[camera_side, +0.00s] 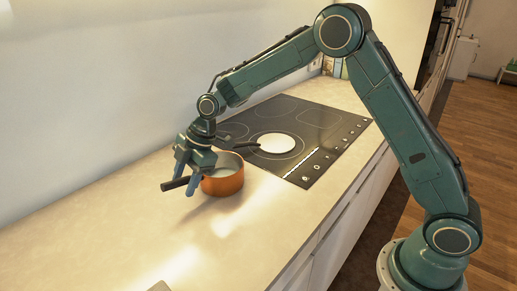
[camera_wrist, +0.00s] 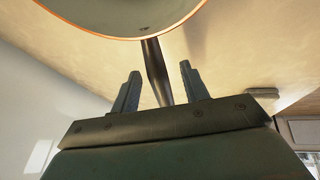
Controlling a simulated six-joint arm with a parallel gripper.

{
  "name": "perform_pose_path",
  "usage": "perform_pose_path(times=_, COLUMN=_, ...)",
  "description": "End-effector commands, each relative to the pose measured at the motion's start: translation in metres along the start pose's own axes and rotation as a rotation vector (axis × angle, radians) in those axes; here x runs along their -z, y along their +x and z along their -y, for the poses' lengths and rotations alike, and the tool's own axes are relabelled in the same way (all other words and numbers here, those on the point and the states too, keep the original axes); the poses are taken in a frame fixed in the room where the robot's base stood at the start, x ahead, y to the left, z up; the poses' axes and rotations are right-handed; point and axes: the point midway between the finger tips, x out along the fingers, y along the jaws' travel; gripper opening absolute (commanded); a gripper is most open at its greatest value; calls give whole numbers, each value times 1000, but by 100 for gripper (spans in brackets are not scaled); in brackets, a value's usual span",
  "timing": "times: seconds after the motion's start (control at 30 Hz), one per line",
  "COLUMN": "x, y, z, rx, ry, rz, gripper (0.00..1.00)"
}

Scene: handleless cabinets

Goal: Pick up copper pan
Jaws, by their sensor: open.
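The copper pan (camera_side: 224,182) stands upright on the pale counter, left of the black cooktop. Its dark handle (camera_side: 175,184) points left in the side view. My gripper (camera_side: 186,186) is open at the handle, close to the pan's body. In the wrist view, the pan's light inside and copper rim (camera_wrist: 122,36) fill the top. The handle (camera_wrist: 156,68) runs down from the rim between the two fingers of my gripper (camera_wrist: 157,78), with a gap on both sides. Where the handle passes behind the gripper's base it is hidden.
The black cooktop (camera_side: 310,120) lies to the right, with a pale round item (camera_side: 277,143) on it and a dark handle beside it. A white wall (camera_side: 90,90) stands behind the counter (camera_side: 110,240). The counter left and front of the pan is mostly clear.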

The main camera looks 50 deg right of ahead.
Motion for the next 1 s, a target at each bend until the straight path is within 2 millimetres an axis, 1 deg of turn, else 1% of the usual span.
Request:
perform_pose_path(times=0.13, x=0, y=6, z=0, rx=-2, ry=0, rz=0, gripper=45)
perform_pose_path(times=0.6, x=0, y=6, z=0, rx=-2, ry=0, rz=0, gripper=45)
perform_pose_path(times=0.67, x=0, y=6, z=0, rx=-2, ry=0, rz=0, gripper=33)
perform_pose_path(times=0.7, x=0, y=6, z=0, rx=-2, ry=0, rz=0, gripper=25)
perform_pose_path(times=0.83, x=0, y=6, z=0, rx=-2, ry=0, rz=0, gripper=0)
perform_pose_path(times=1.0, x=1, y=5, z=-1, rx=-5, ry=-1, rz=-1, gripper=0)
